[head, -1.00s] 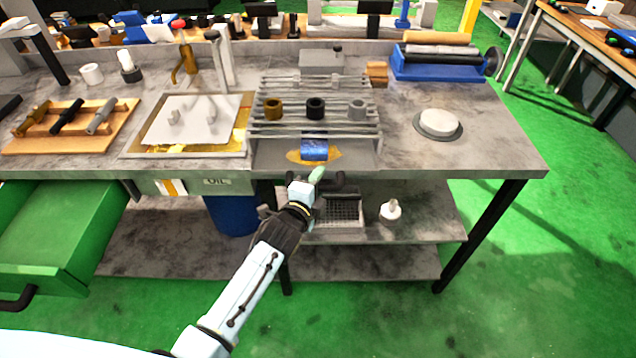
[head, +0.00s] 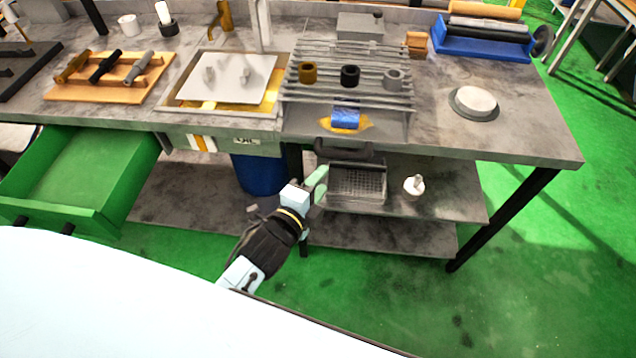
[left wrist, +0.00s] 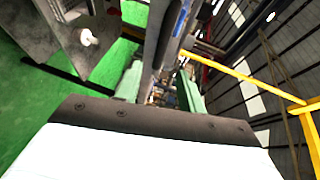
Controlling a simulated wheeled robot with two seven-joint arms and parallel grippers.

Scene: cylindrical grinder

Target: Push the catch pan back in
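The catch pan (head: 388,124) is a grey tray under the slatted grey rack on the bench. It sticks out at the front, with a blue cloth (head: 345,117) and an orange-brown stain on it. A black handle (head: 345,148) shows at its front edge. My left gripper (head: 318,186), with pale green fingers, is in front of the bench, below and left of the handle in the head view. Its fingers stand apart in the left wrist view (left wrist: 161,88), with nothing clearly held. A dark bar lies beyond them there; I cannot tell what it is. My right gripper is not in view.
A green drawer (head: 90,180) stands open at the left. The lower shelf holds a dark mesh basket (head: 357,184) and a small white object (head: 414,185). A blue drum (head: 262,173) stands beneath the bench.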

